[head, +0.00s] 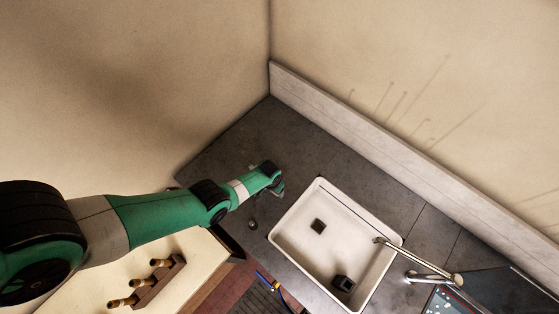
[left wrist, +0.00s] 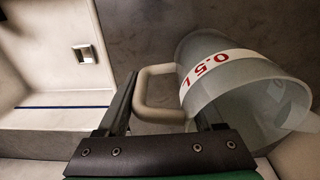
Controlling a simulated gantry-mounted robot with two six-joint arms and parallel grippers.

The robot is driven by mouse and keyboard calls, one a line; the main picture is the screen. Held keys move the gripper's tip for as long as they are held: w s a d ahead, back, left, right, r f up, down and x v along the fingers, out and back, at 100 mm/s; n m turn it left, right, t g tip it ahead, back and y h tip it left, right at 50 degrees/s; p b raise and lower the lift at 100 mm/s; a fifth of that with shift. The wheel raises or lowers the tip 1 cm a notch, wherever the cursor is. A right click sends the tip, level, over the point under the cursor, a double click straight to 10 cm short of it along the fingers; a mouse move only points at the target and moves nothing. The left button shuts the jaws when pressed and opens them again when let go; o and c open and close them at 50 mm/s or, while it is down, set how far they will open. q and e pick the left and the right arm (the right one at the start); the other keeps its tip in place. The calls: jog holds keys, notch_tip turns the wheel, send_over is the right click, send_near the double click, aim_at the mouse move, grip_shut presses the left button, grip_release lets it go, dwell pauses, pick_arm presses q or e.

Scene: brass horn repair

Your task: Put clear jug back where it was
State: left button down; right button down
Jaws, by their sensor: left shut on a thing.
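The clear jug (left wrist: 235,85) shows in the left wrist view. It is a see-through cup with a white band marked 0.5 L in red and a beige handle (left wrist: 155,95). It looks tilted, with its wide mouth toward the lower right. My left gripper (left wrist: 163,80) is shut on the handle, one finger on each side of it. In the head view my left gripper (head: 277,186) is over the dark counter, just left of the sink's upper corner. The jug is mostly hidden there by my arm. I cannot tell whether it touches the counter. My right gripper is not in view.
The white sink (head: 290,237) holds a black block-like object (head: 343,284). A metal tap (head: 432,274) stands at its right. A small dark round item (head: 252,224) lies on the counter left of the sink. The counter (head: 245,140) toward the corner is clear. A wooden rack (head: 160,280) stands lower left.

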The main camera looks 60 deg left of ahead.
pick_arm(q)
jog(key=shift+f, duration=0.5)
jog(key=shift+c, duration=0.2)
grip_release()
